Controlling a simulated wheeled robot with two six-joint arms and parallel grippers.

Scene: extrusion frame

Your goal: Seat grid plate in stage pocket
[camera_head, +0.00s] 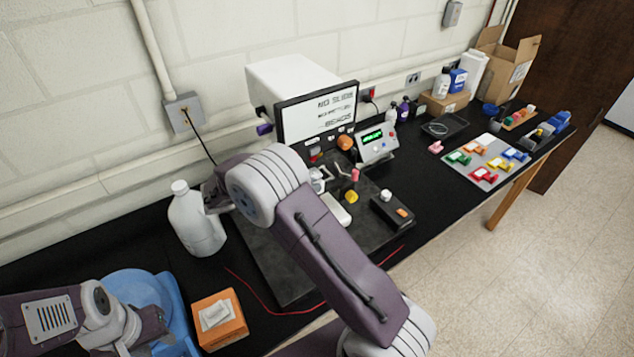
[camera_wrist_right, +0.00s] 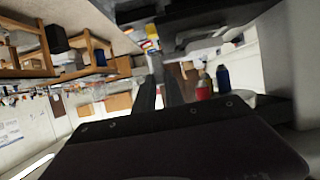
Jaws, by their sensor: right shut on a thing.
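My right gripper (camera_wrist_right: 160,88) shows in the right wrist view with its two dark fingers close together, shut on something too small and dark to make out. In the head view its arm rises from the bottom edge and bends near the white jug; I cannot make out the fingertips there. A dark base plate (camera_head: 290,287) carries a cluster of small parts, including a white piece (camera_head: 336,209) and a yellow knob (camera_head: 351,197). I cannot pick out the grid plate or the stage pocket; my right arm covers part of this area. My left gripper (camera_head: 125,346) is at the bottom edge over a blue bowl, fingers unclear.
The white jug (camera_head: 196,225) stands left of the dark base plate. The blue bowl (camera_head: 140,285) and an orange box (camera_head: 219,320) are at the front left. A monitor (camera_head: 317,113) and readout box (camera_head: 376,143) stand behind. A tray of coloured parts (camera_head: 468,174) lies right.

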